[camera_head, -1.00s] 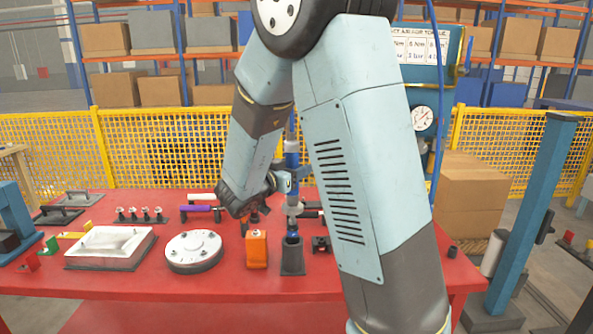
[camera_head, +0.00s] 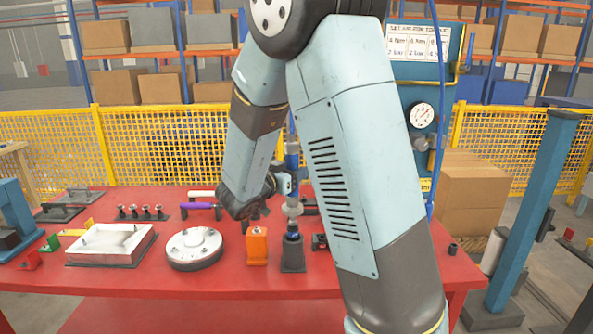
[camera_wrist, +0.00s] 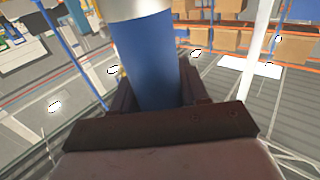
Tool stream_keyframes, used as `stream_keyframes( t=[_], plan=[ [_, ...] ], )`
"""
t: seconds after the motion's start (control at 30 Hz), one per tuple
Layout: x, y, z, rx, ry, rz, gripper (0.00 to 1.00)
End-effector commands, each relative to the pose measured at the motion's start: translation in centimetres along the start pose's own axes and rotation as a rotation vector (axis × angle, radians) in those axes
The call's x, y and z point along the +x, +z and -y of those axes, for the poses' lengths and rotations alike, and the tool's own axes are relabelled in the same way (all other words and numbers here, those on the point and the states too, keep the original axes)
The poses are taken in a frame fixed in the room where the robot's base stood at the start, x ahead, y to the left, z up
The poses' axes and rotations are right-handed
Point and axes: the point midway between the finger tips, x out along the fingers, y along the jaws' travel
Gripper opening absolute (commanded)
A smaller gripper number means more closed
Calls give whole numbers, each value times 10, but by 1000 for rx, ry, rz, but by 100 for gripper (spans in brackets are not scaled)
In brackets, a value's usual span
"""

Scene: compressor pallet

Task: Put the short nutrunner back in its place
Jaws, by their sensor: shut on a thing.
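The short nutrunner (camera_head: 292,162) is a blue upright tool with a grey lower part, seen in the head view behind my arm. Its lower end stands over a dark grey block-shaped holder (camera_head: 292,256); I cannot tell how far it sits in it. My gripper (camera_head: 280,185) is shut on the nutrunner's body from the left, and my own links hide part of it. In the wrist view, the blue body (camera_wrist: 148,62) with a silver band above stands between my dark jaws (camera_wrist: 155,95).
On the red bench (camera_head: 210,284) an orange block (camera_head: 257,247) stands close left of the holder. A round grey flange (camera_head: 193,248) and a white tray-shaped part (camera_head: 110,243) lie further left. A yellow mesh fence (camera_head: 150,140) runs behind. The front edge of the bench is clear.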

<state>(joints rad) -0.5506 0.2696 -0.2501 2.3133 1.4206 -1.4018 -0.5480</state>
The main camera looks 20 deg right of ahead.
Motion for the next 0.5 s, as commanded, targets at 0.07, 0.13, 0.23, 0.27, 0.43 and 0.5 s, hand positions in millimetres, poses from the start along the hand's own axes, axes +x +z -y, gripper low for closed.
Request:
stream_keyframes(
  t=[0.07,0.13,0.23,0.27,0.43,0.5],
  plan=[
    [0,1,0,0,0,-1,0],
    [1,2,0,0,1,-1,0],
    [1,3,0,0,1,-1,0],
    [1,4,0,0,1,-1,0],
    [1,6,0,1,1,-1,0],
    [1,7,0,1,1,-1,0]
  ],
)
